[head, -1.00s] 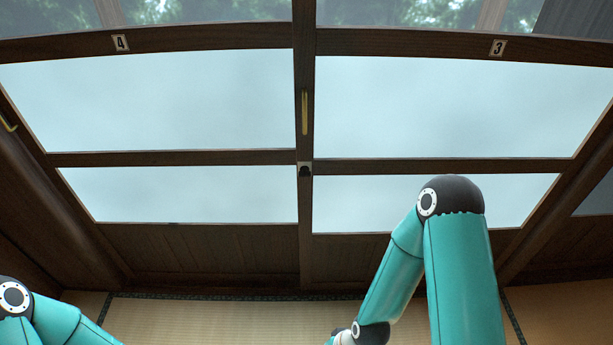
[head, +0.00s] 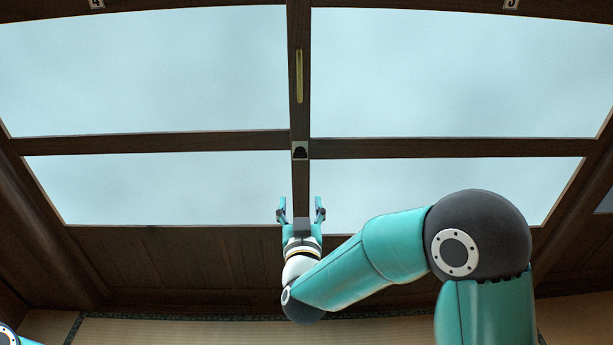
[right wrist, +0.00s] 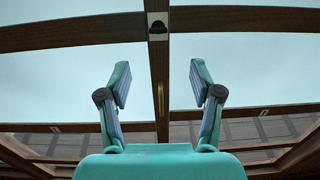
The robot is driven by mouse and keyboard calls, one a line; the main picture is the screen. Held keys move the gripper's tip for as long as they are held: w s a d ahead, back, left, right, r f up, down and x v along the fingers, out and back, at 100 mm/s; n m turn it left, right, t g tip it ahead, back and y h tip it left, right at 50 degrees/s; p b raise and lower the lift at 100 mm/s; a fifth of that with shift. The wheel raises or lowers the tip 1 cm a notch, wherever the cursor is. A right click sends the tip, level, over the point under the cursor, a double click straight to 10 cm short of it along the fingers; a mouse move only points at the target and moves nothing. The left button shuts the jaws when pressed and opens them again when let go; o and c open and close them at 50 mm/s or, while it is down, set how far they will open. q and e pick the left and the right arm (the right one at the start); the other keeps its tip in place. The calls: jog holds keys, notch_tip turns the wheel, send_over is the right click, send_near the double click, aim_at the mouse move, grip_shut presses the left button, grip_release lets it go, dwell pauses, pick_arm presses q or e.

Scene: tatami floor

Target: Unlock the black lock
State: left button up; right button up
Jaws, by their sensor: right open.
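The black lock (head: 300,150) sits on a pale plate on the dark middle post of the sliding doors, where the crossbar meets it. It also shows in the right wrist view (right wrist: 158,24), at the top centre. My right gripper (head: 301,208) is open and empty, its two fingers pointing up at the post, below the lock in the picture and apart from it. In the right wrist view the open fingers (right wrist: 159,85) stand either side of the post. My left gripper is not in view.
A brass handle strip (head: 299,76) runs up the post above the lock. Frosted door panes (head: 150,75) lie on both sides in dark wooden frames. Wooden lower panels (head: 170,258) and the tatami floor (head: 180,332) are below. The space before the doors looks clear.

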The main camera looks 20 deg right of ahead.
send_near(301, 158)
jog(key=x, duration=0.9)
jog(key=shift+w+p, duration=0.25)
jog(key=shift+p, duration=0.1)
